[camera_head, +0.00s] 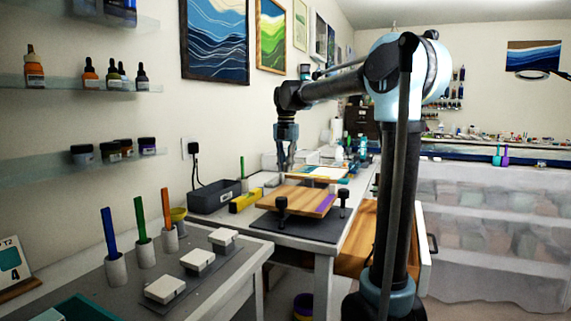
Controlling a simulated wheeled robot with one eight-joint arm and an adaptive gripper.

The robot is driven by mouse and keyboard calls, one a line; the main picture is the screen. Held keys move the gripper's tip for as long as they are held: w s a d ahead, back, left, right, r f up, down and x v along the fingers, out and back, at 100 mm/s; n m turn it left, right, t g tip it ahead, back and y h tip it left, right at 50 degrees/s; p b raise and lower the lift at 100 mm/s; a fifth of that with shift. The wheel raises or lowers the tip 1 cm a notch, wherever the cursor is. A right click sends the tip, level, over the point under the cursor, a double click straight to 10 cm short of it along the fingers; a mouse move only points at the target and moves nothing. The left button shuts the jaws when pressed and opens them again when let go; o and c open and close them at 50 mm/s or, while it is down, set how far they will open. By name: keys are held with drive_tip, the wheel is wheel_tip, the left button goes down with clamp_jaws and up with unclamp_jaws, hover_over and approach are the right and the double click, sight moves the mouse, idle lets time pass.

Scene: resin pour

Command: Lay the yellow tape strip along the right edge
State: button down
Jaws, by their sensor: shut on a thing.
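My gripper (284,167) hangs fingers down above the back left part of a wooden board (292,199). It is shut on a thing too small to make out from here. The board lies on a dark mat (267,227) on the white workbench, with dark knobbed clamps at its front left (281,206) and right (344,201). A purple strip (325,204) lies along the board's right edge. I cannot pick out a yellow tape strip for sure; a yellow bar-like object (245,200) lies left of the board.
A dark grey bin (214,196) stands left of the yellow object. A raised light-coloured board (318,172) is behind the wooden board. A nearer table (214,283) holds colored sticks in white cups and several white blocks. An open wooden drawer (362,243) juts out at the right.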

sight(286, 186)
drive_tip(key=shift+f, duration=2.45)
drive_tip(key=shift+s, duration=0.1)
drive_tip(key=c, duration=0.9)
unclamp_jaws()
drive_tip(key=shift+o, duration=0.2)
drive_tip(key=shift+r, duration=2.95)
drive_tip(key=shift+s, duration=0.15)
